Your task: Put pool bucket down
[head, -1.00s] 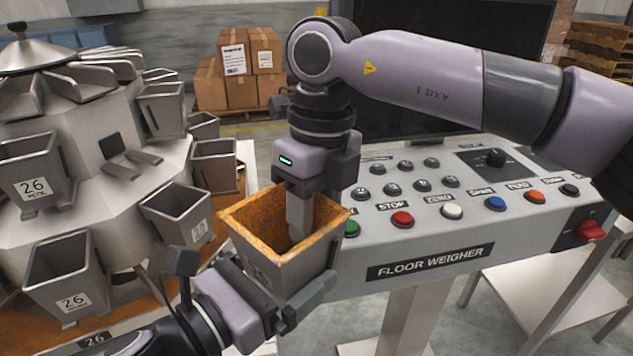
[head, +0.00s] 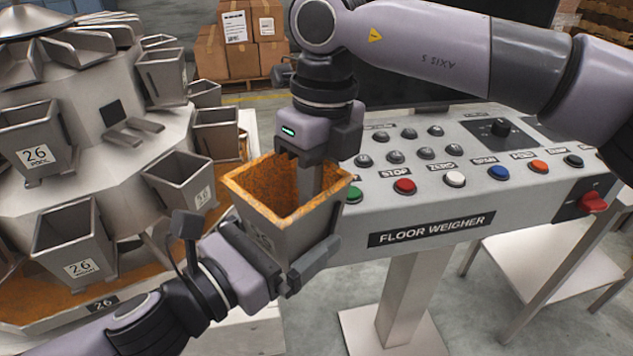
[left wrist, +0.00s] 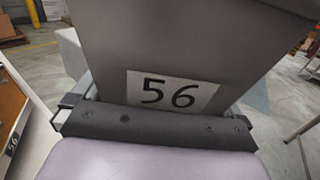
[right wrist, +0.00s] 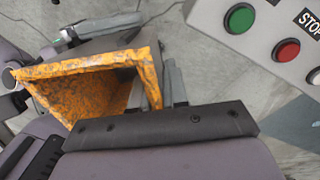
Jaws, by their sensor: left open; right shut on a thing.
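The pool bucket (head: 277,235) is a grey tapered metal bucket with an orange, rusty-looking rim and inside. It is held upright in the air in front of the control panel. A "56" label on its wall (left wrist: 180,45) faces the left wrist camera. My right gripper (head: 312,178) comes down from above and is shut on the bucket's rim wall, one finger inside. In the right wrist view the fingers (right wrist: 163,88) straddle that wall. My left gripper (head: 288,262) is open, its palm close to the labelled wall and its fingers beside the lower bucket. Contact there is unclear.
The weigher (head: 80,120) with several similar buckets (head: 40,152) stands at left, with an orange-brown deck below. A "FLOOR WEIGHER" panel (head: 450,228) with buttons stands close on the right. A low grey table (head: 545,265) is at lower right. Boxes (head: 245,45) stand behind.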

